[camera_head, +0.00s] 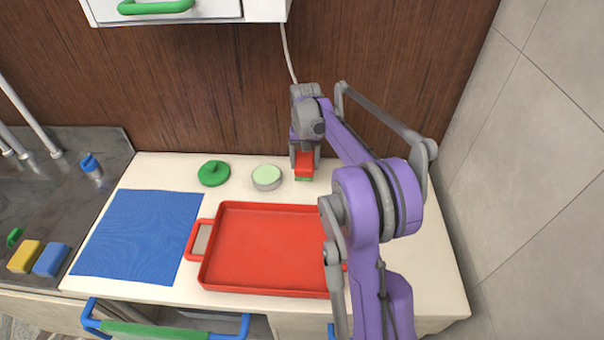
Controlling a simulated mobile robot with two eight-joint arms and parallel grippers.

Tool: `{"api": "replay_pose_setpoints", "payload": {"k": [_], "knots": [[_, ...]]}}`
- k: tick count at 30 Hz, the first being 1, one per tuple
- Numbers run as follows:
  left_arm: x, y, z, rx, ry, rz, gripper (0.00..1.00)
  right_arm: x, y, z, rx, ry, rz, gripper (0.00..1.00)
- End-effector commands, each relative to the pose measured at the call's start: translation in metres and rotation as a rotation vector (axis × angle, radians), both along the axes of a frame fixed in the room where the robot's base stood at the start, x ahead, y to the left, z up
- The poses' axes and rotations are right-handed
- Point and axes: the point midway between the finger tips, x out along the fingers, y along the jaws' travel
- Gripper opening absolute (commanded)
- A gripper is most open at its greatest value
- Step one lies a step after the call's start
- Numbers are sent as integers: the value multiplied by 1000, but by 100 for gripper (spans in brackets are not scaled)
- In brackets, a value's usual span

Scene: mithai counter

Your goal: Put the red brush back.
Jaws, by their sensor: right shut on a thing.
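The red brush (304,168) is at the back of the counter, right of the small round bowl. My right gripper (305,156) points down and is shut on it. A small green patch (304,179) shows directly under the red part; I cannot tell whether it is part of the brush or a thing beneath it. The gripper hides much of the brush, and I cannot tell whether it touches the counter. My left gripper is not in view.
A red tray (265,255) lies in front of the brush, partly behind my right arm. A green lid (214,173) and a bowl with pale green content (266,177) stand to the left. A blue cloth (140,235) lies further left, beside the sink area with sponges (51,260).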

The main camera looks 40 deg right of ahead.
Motion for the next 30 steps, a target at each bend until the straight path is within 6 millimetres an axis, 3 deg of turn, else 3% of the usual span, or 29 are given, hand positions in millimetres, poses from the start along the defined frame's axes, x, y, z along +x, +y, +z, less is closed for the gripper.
{"api": "replay_pose_setpoints", "payload": {"k": [13, 24, 25, 30], "knots": [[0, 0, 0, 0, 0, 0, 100, 1, 1, -48, 0, 0, 1, 20], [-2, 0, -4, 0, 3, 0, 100, 0, 1, -54, 0, 0, 1, 20], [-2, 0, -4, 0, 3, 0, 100, 0, 1, -54, 0, 0, 0, 74], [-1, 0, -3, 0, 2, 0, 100, 0, 1, -53, 0, 0, 0, 100]]}}
